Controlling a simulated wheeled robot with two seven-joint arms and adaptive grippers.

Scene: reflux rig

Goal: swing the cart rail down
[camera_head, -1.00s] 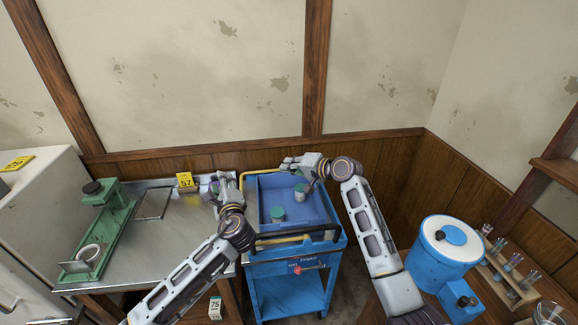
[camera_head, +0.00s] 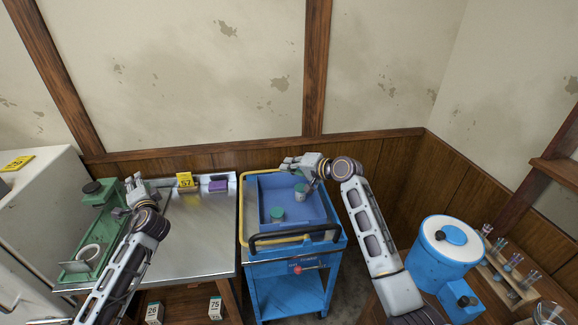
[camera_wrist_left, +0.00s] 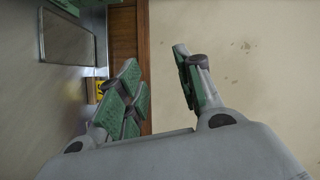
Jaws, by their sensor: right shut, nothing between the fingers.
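The blue cart (camera_head: 292,262) stands in the middle of the head view with a shallow tray on top. A yellow rail (camera_head: 241,207) runs along the tray's left side and appears to continue across the front. A black handle bar (camera_head: 295,234) crosses the cart's front. My left gripper (camera_head: 135,184) is open and empty by the green stand, well left of the cart; its spread fingers show in the left wrist view (camera_wrist_left: 160,82). My right gripper (camera_head: 287,163) is shut and empty above the tray's back edge, apart from the rail's left side.
Two green-lidded jars (camera_head: 277,214) (camera_head: 300,191) stand in the tray. A blue-and-white drum (camera_head: 445,255) stands right.

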